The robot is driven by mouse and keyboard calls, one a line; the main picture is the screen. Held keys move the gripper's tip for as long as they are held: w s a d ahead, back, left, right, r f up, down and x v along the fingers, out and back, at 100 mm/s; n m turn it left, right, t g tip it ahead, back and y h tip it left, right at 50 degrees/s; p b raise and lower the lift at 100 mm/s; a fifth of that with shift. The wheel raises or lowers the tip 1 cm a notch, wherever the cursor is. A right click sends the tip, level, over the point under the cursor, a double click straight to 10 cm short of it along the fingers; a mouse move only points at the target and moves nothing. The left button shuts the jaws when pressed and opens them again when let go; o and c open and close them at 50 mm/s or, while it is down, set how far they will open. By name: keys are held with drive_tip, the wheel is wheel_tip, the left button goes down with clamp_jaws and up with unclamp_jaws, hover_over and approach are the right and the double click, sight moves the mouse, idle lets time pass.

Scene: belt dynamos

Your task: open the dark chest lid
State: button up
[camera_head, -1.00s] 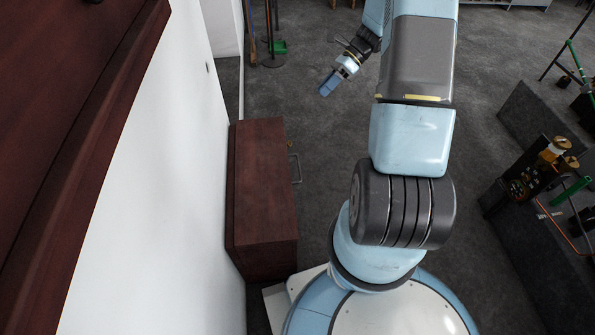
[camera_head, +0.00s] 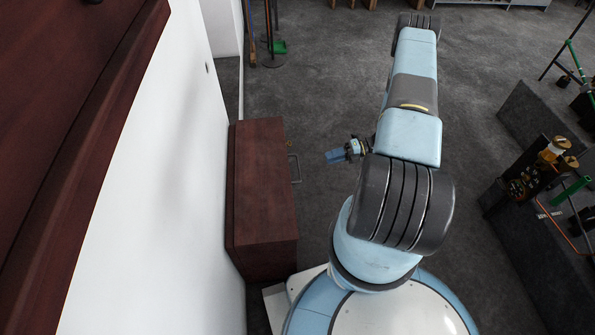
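The dark chest (camera_head: 262,200) is a reddish-brown wooden box standing against the white wall. Its lid (camera_head: 260,160) looks shut. A grey handle (camera_head: 294,168) sits on its right side, with a small brass-coloured piece (camera_head: 290,143) near it. My gripper (camera_head: 335,156) is to the right of the handle, apart from it, with its blue tip pointing left toward the chest. Nothing shows in it. It is too small in this view to tell whether the fingers are open. My arm hides part of the wrist.
The white wall (camera_head: 160,180) runs along the chest's left side. Dark grey blocks (camera_head: 545,120) with machines on them, one with brass parts (camera_head: 545,165), stand at the right. Poles and a green dustpan (camera_head: 279,47) stand at the back.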

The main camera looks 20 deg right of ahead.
sight(299, 169)
drive_tip(key=shift+m+t, duration=0.3)
drive_tip(key=shift+m, duration=0.3)
drive_tip(key=x, duration=0.4)
drive_tip(key=f+x, duration=0.1)
drive_tip(key=x, duration=0.4)
drive_tip(key=s+f+x, duration=0.1)
drive_tip(key=x, duration=0.4)
drive_tip(key=shift+f, duration=0.1)
clamp_jaws()
